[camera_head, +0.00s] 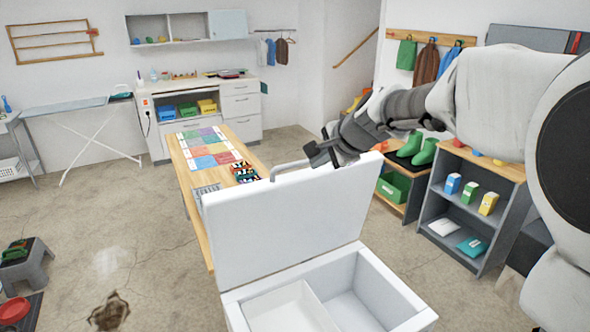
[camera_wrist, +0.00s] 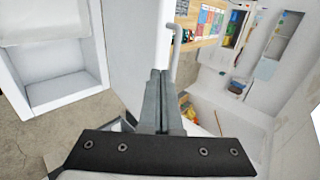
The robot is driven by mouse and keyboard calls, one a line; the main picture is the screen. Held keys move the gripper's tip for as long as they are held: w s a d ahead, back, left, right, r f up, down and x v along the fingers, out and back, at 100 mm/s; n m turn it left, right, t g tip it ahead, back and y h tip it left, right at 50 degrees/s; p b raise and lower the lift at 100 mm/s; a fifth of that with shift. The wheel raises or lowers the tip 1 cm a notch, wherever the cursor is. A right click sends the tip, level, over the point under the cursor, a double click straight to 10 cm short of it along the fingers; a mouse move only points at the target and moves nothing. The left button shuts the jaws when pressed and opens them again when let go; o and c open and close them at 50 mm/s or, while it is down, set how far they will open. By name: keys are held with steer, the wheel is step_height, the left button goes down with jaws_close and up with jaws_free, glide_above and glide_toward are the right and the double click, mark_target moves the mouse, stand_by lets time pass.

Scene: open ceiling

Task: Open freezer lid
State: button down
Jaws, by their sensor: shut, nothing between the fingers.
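The white chest freezer (camera_head: 229,315) stands in front of me in the head view. Its lid (camera_head: 290,220) is raised to a steep, nearly upright angle, and the two-part inside shows. A bar handle (camera_head: 284,168) runs along the lid's top edge; it also shows in the wrist view (camera_wrist: 174,45). My gripper (camera_head: 318,155) is at the lid's top edge, beside the handle. In the wrist view my gripper's fingers (camera_wrist: 158,75) are together with nothing between them, close to the handle. I cannot tell whether they touch it.
A wooden table (camera_head: 180,160) with coloured sheets stands behind the lid. A grey shelf (camera_head: 463,205) with small cartons and a bench with green boots (camera_head: 425,152) stand at the right. A grey step stool (camera_head: 25,265) is at the left. The floor left of the freezer is mostly clear.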

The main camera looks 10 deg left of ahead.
mark_target(294, 166)
steer(key=shift+w+a+r+p+x, duration=0.25)
steer(key=shift+p+x, duration=0.2)
steer(key=shift+x, duration=1.7)
steer(key=shift+w+a+r+p+x, duration=0.15)
steer(key=shift+r+p+x, duration=0.25)
steer(key=shift+x, duration=1.7)
steer(key=shift+w+a+r+p+x, duration=0.1)
steer(key=shift+w+r+p+x, duration=0.3)
steer(key=shift+x, duration=1.75)
steer(key=shift+s+f, duration=0.1)
steer(key=shift+s, duration=0.05)
steer(key=w+a+p, duration=0.1)
steer(key=p, duration=0.1)
steer(key=w+a+r+p, duration=0.1)
steer(key=w+p, duration=0.1)
steer(key=shift+w+a, duration=0.1)
steer(key=shift+w, duration=0.05)
steer(key=shift+f, duration=0.1)
steer(key=shift+a, duration=0.1)
steer(key=shift+f, duration=0.15)
